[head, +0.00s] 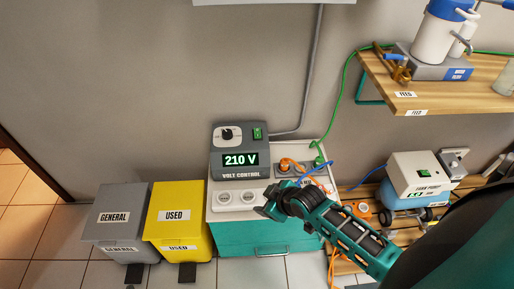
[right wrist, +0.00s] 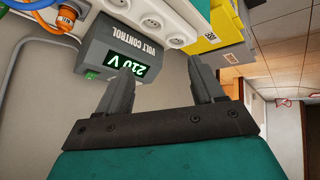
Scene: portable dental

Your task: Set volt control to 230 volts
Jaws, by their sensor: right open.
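The volt control box (head: 237,172) is a grey unit on a small white-topped cabinet against the wall. Its green display (head: 240,160) reads 210 V. A round dial (head: 227,134) with a white pointer sits on its upper face, beside a green switch (head: 257,133). My right gripper (head: 262,208) is in front of the cabinet, below and right of the box, apart from the dial. In the right wrist view the open, empty fingers (right wrist: 165,85) point toward the box (right wrist: 108,48), which appears upside down; its dial is hidden there. My left gripper is not in view.
White sockets (head: 236,198) sit before the box, with an orange plug (head: 290,164) and cables to the right. A grey GENERAL bin (head: 113,238) and yellow USED bin (head: 176,226) stand left. A wooden shelf (head: 430,98) juts out upper right. A pump unit (head: 420,175) stands right.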

